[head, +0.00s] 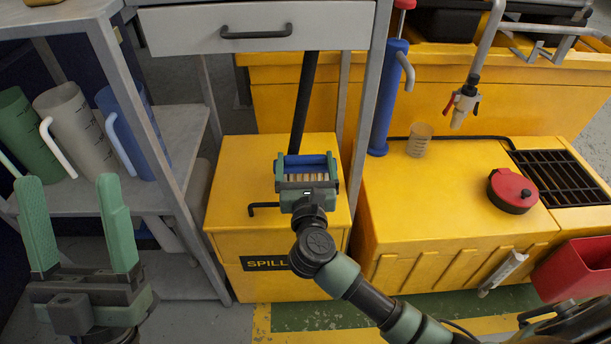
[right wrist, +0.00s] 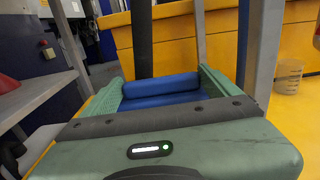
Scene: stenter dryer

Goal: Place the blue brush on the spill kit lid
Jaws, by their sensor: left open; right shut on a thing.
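The blue brush (head: 306,160) is held between the fingers of my right gripper (head: 307,166); its tan bristles show below the blue part. In the right wrist view the blue brush (right wrist: 162,84) lies between the two green fingers. The spill kit (head: 232,272) is a yellow box with a flat yellow lid (head: 240,185) and a black handle at its front. My right gripper and the brush are over the lid in the head view; I cannot tell whether the brush touches it. My left gripper (head: 80,225) is open and empty at the left, in front of the shelf.
Jugs (head: 66,120) stand on a grey shelf (head: 170,135) at left. A drawer (head: 255,28) overhangs the lid's back, with a dark post (head: 303,105) behind the gripper. A yellow unit (head: 440,205) at right carries a beaker (head: 419,139), a red-and-black round container (head: 512,190) and a blue pump (head: 387,100).

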